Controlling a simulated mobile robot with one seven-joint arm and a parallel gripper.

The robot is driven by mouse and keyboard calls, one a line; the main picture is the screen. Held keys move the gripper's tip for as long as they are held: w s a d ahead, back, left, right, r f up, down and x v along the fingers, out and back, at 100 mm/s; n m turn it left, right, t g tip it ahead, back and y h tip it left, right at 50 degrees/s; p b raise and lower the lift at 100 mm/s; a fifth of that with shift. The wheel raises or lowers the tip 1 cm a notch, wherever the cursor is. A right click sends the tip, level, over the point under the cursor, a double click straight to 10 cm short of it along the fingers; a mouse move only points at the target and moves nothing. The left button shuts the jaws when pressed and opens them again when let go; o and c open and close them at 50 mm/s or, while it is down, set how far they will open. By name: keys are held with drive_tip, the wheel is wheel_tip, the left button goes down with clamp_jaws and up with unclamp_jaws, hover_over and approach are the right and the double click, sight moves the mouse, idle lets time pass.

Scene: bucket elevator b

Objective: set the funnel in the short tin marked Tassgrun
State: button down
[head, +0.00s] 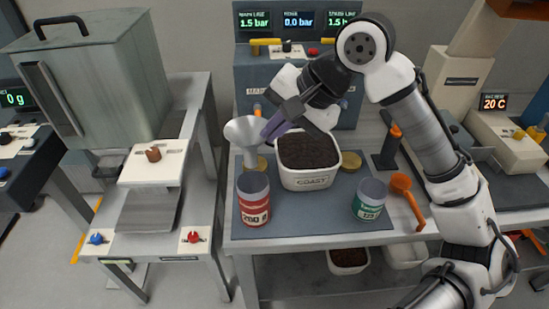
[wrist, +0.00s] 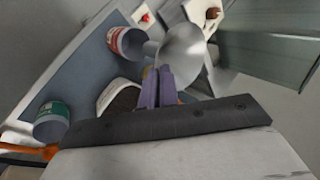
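The grey metal funnel (head: 243,131) is upright, spout down, above the back left of the mat, behind the red-labelled tin. My gripper (head: 267,134) has its purple fingers closed at the funnel's rim; in the wrist view the fingers (wrist: 157,88) lie together against the funnel (wrist: 186,48). An open tin with a green label (head: 370,200) stands at the mat's front right; its small lettering is hard to read. It also shows in the wrist view (wrist: 51,122). An open tin with a red label (head: 254,205), slightly taller, stands at the front left.
A white tub of dark grounds marked COAST (head: 307,180) stands between the tins, towards the back. An orange scoop (head: 406,196) lies right of the green tin. A gauge panel (head: 290,85) stands behind. The mat's front middle (head: 315,213) is clear.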

wheel_tip(320, 180, up, 16)
drive_tip(key=p, duration=0.7)
drive_tip(key=shift+r+p, duration=0.15)
drive_tip(key=shift+p, duration=0.2)
idle(0.5)
